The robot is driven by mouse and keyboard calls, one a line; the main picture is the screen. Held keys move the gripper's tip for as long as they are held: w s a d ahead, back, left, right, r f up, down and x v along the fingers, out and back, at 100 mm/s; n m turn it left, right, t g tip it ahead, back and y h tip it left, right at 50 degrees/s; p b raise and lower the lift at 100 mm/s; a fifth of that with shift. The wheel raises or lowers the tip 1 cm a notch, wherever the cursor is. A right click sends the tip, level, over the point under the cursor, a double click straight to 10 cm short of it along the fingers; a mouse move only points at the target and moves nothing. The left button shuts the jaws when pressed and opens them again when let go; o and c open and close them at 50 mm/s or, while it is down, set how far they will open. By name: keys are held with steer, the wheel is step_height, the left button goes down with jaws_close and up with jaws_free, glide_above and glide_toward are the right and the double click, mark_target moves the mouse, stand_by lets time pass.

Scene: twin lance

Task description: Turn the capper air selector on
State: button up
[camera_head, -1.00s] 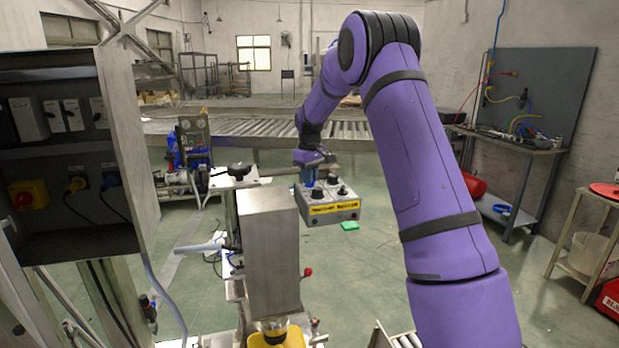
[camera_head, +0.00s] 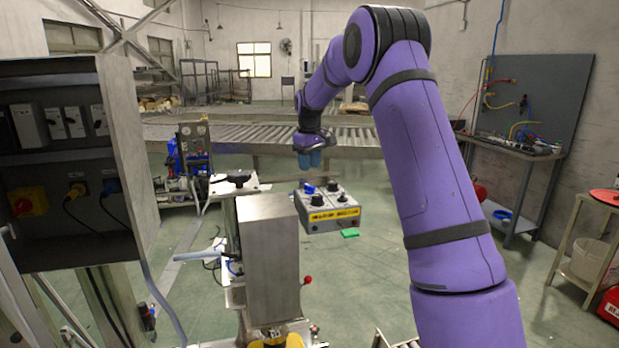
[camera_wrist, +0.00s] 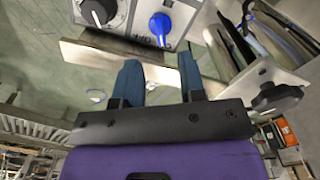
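The control box (camera_head: 329,209) is grey with a yellow label on its front, and it carries black knobs and one blue knob on top. The blue selector knob (camera_head: 309,188) is at the box's left side. In the wrist view the blue knob (camera_wrist: 160,24) has a white pointer line and sits near a black knob (camera_wrist: 98,12). My gripper (camera_head: 309,160) is above the box, apart from the blue knob. In the wrist view its two blue fingers (camera_wrist: 158,75) are spread with nothing between them.
A metal housing (camera_head: 270,258) stands in front of and left of the box. A flat bar with a black star knob (camera_head: 238,180) lies at the left. An open electrical cabinet (camera_head: 125,150) fills the left side. A roller conveyor (camera_head: 350,137) runs behind.

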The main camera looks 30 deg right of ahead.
steer(key=shift+r, duration=1.95)
steer(key=s+a+r+t, duration=0.1)
steer(key=s+a+r, duration=0.3)
steer(key=s, duration=0.3)
steer(key=s+a+r+m+t, duration=0.1)
steer(key=s+a+r, duration=0.3)
steer(key=s, duration=0.3)
steer(key=s+a+r+t, duration=0.1)
steer(key=s+a+r, duration=0.25)
steer(key=s, duration=0.35)
steer(key=s+a+f, duration=0.2)
steer(key=s, duration=0.6)
steer(key=s+a+f+m+t, duration=0.1)
steer(key=s+a+f, duration=0.1)
steer(key=s, duration=0.6)
steer(key=s+a+f+m+t, duration=0.1)
steer(key=s+a+f, duration=0.1)
steer(key=s, duration=0.6)
steer(key=shift+a+f, duration=0.3)
steer(key=shift+a, duration=0.1)
steer(key=shift+w, duration=0.1)
